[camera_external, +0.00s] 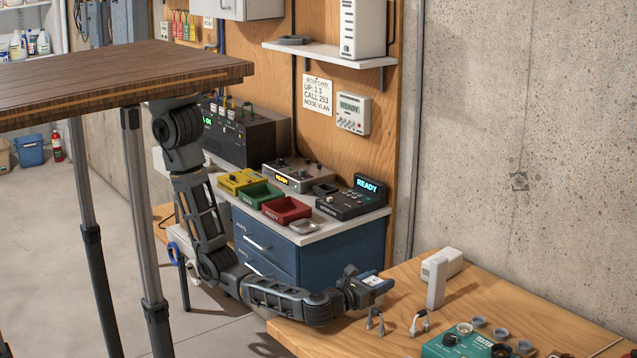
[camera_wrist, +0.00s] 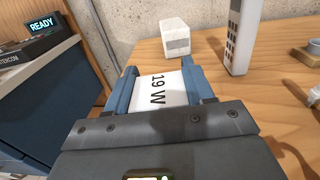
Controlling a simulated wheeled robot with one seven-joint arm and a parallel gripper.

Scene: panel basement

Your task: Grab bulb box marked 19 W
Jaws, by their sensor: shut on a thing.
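The bulb box marked 19 W (camera_wrist: 158,92) is white, with its black lettering turned sideways in the wrist view. It sits between the two blue fingers of my gripper (camera_wrist: 160,80), which is shut on it. In the external view my gripper (camera_external: 377,283) is at the left end of the wooden table (camera_external: 440,284), with the white box (camera_external: 371,281) in its jaws. I cannot tell whether the box touches the tabletop.
A white box (camera_wrist: 176,36) lies on the table beyond my gripper, left of a tall white device (camera_wrist: 243,36). A blue drawer cabinet (camera_external: 330,256) stands to the left. The table's right part has bare wood.

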